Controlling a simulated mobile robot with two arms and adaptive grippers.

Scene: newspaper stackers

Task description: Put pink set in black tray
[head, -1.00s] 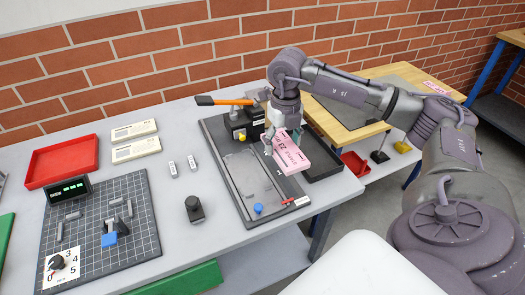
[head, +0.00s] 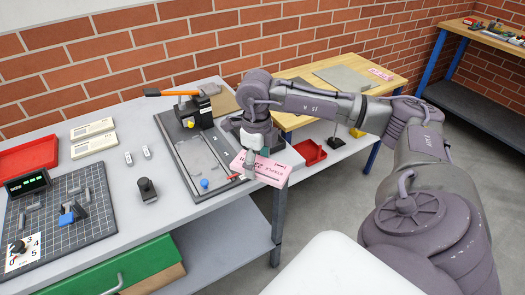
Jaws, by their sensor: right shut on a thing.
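My right gripper (head: 250,167) is shut on the pink set (head: 268,170), a flat pink bundle with dark print. The set is held near the right front corner of the grey table, just right of the flat black fixture. The black tray (head: 292,156) is mostly hidden behind my gripper and the pink set; only a dark part shows beyond them. I cannot tell whether the set touches the tray. My left gripper is not in view.
The black fixture (head: 192,158) has an orange-handled tool (head: 172,93) behind it. A dark knob (head: 147,189) stands left of it. A red tray (head: 30,155) is at the far left, and a red bin (head: 311,152) is low at right. The wooden table (head: 300,118) stands behind.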

